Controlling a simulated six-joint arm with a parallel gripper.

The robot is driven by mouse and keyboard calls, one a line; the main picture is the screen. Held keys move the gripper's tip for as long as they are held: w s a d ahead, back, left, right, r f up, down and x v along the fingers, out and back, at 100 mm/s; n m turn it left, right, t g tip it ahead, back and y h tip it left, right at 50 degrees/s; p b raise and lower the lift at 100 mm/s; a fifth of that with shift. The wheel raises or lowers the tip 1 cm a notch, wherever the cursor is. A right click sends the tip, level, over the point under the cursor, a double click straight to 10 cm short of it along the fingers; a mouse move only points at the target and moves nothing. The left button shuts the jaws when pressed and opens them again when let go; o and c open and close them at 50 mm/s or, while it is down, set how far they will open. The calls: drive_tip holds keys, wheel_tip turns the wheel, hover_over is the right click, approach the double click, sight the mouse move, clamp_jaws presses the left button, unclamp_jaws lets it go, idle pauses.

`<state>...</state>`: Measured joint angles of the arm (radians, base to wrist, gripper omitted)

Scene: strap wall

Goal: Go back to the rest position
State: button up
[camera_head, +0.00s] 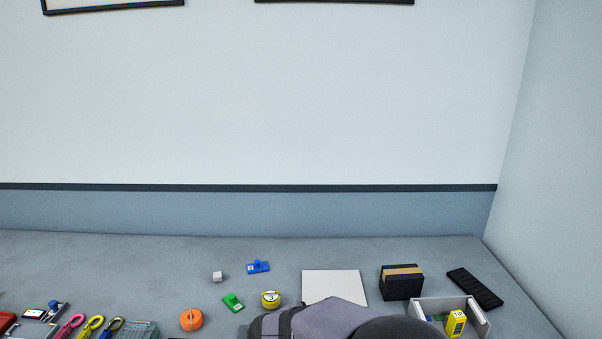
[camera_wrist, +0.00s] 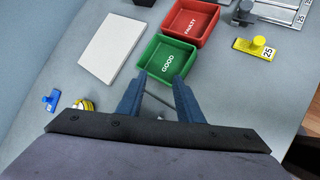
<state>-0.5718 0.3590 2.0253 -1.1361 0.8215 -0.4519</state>
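My gripper (camera_wrist: 160,77) shows in the wrist view with its two dark blue fingers spread apart. I see no object held between them, only a thin line and grey surface. The green tray marked GOOD (camera_wrist: 147,65) lies just beyond the fingertips, and appears empty. The red tray marked FAULTY (camera_wrist: 172,17) is beside it, also empty. In the head view my arm covers the bottom middle, and the fingers are hidden.
A white panel (camera_head: 334,287) lies on the grey table. Near it are a yellow tape roll (camera_head: 271,299), a blue tagged piece (camera_head: 258,267), a green one (camera_head: 233,302) and an orange roll (camera_head: 191,320). At right are a black box (camera_head: 401,287) and an open white box (camera_head: 484,322).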

drive_tip(key=s+d+m+g, duration=0.1)
drive_tip(key=s+d+m, duration=0.2)
drive_tip(key=s+d+m+g+p, duration=0.1)
drive_tip(key=s+d+m+g, duration=0.1)
drive_tip(key=s+d+m, duration=0.1)
drive_tip(key=s+d+m+g+y+p, duration=0.1)
drive_tip(key=s+d+m, duration=0.2)
drive_tip(key=s, duration=0.2)
drive_tip(key=shift+s+d+g, duration=0.15)
drive_tip(key=shift+d+g, duration=0.05)
drive_tip(key=shift+g, duration=0.2)
drive_tip(key=s+m, duration=0.2)
drive_tip(key=s+d+m+g+y+p, duration=0.1)
drive_tip(key=s+m, duration=0.2)
drive_tip(key=s, duration=0.1)
drive_tip(key=shift+s+d+m+g+y, duration=0.2)
drive_tip(key=shift+s+m+g+y, duration=0.1)
drive_tip(key=shift+m+g, duration=0.1)
drive_tip(key=shift+s+a+r+m+g+y+p, duration=0.1)
drive_tip(key=shift+s+a+m+y+p, duration=0.25)
drive_tip(key=shift+s+m, duration=0.65)
drive_tip(key=shift+s+a+f+m+g+y+p, duration=0.15)
drive_tip(key=shift+s+m+y, duration=0.45)
drive_tip(key=shift+s+m, duration=0.45)
drive_tip(key=shift+s+a+r+m+g+y+p, duration=0.2)
drive_tip(key=shift+s+m+y, duration=0.4)
drive_tip(key=shift+m, duration=0.65)
